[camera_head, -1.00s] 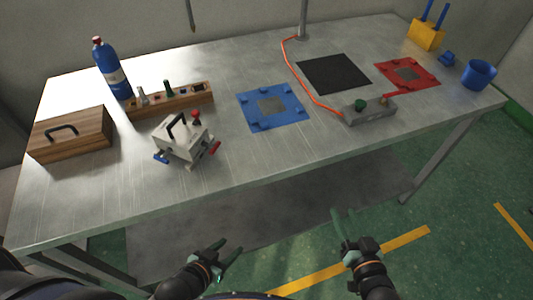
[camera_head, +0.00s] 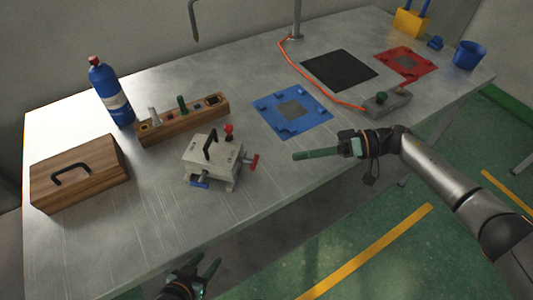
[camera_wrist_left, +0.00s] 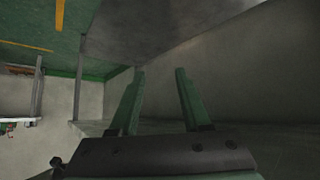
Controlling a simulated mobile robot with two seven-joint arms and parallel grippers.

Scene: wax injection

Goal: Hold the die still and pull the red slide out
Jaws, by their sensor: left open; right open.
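The die (camera_head: 213,158) is a pale metal block with a black top handle (camera_head: 210,143) and a red knob on top. It stands on the metal table near the front edge. The red slide (camera_head: 252,163) sticks out of its right side, and a blue slide (camera_head: 199,184) shows at its front left. My right gripper (camera_head: 298,156) is to the right of the die, pointing left towards the red slide, apart from it and empty. My left gripper (camera_head: 208,267) is low in front of the table edge. It also shows open and empty in the left wrist view (camera_wrist_left: 158,75).
A wooden case (camera_head: 78,172) and a blue bottle (camera_head: 110,92) stand at the left. A wooden tool block (camera_head: 183,122) is behind the die. A blue mat (camera_head: 292,108), black mat (camera_head: 340,70), red mat (camera_head: 406,62) and grey control box (camera_head: 386,102) lie right.

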